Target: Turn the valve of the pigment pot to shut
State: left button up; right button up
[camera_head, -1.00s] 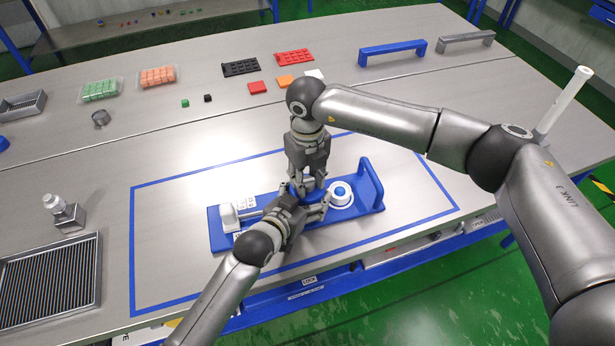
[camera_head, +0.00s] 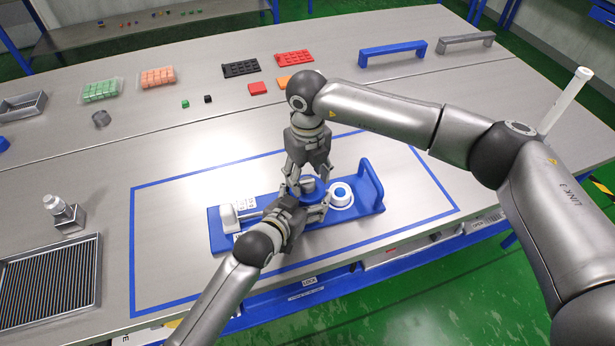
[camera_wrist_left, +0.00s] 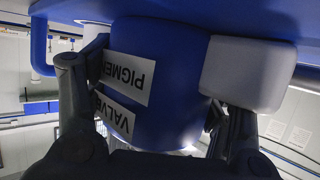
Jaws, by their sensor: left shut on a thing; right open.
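The blue pigment pot (camera_head: 318,186) stands on the blue stand (camera_head: 219,240), with a grey knob-like part (camera_head: 308,184) on top. My left gripper (camera_head: 312,206) is shut on the pot's side, coming from the front left. The grippers hide much of the pot, and the knob's exact angle cannot be told.
On the stand are a white-ringed blue round part (camera_head: 342,194) to the right, an upright blue end plate (camera_head: 371,184) and a white block (camera_head: 229,216) to the left. A slatted tray (camera_head: 50,282) lies far left. The taped area's front is clear.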

aim_at(308, 181)
notch_tip(308, 181, up, 11)
dwell(0.3)
jog(key=shift+f, duration=0.15)
pick_arm(q)
jog(key=o, duration=2)
jog(key=shift+s, duration=0.1)
